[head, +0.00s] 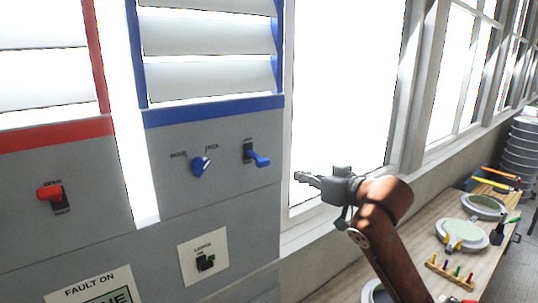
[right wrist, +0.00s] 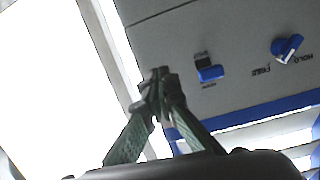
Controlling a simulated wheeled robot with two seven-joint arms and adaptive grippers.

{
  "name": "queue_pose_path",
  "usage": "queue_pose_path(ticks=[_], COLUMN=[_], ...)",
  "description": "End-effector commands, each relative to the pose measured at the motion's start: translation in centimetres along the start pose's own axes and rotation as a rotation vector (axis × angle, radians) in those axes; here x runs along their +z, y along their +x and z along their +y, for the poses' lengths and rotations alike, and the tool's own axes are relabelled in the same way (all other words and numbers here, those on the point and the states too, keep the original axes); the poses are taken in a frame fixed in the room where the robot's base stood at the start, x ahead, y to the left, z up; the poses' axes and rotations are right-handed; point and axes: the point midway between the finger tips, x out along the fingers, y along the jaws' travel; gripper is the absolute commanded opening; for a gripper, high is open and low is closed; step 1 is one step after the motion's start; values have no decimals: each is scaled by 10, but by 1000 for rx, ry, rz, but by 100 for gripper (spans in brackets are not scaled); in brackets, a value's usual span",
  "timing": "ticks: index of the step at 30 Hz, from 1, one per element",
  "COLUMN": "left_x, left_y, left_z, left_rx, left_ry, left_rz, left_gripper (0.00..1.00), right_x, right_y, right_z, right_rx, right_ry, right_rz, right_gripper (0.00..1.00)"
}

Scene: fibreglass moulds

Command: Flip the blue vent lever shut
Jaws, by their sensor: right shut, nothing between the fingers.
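The blue vent lever (head: 259,159) sticks out from a dark slot on the grey panel below the blue-framed louvres (head: 207,75). In the head view its handle points to the lower right; the lettering by its slot is too small to read. The lever also shows in the right wrist view (right wrist: 211,73), which is upside down. My right gripper (head: 299,177) is to the right of the lever, apart from it. Its fingers (right wrist: 158,82) are shut with nothing between them. My left gripper is not in view.
A blue knob (head: 200,167) with lettering sits left of the lever. A red lever (head: 49,193) is on the left panel, and a black switch (head: 205,262) on a pale plate is below. A workbench (head: 476,262) with moulds is at right.

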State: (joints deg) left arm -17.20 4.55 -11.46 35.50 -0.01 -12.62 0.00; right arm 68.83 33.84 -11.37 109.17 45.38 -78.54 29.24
Motion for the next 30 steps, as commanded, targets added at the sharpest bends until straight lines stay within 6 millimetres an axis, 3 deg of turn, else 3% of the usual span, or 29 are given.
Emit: queue_pose_path(ticks=[1,3,6,10,14,26,30], left_x=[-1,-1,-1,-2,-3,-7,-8], left_y=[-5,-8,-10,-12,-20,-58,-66], left_z=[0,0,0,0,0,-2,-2], left_rx=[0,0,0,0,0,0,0], left_ry=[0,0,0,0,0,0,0], left_rz=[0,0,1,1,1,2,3], left_gripper=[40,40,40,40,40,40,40], right_x=[-35,-62,-84,-94,-96,-104,-84], right_y=[-20,-39,-57,-62,-49,31,40], right_z=[-22,-44,-64,-74,-76,-80,-78], right_rx=[-16,-35,-51,-59,-60,-59,-58], right_ry=[-32,-57,-81,-91,-90,-88,-90], right_rz=[27,48,64,72,70,70,71], right_gripper=[0,0,0,0,0,0,0])
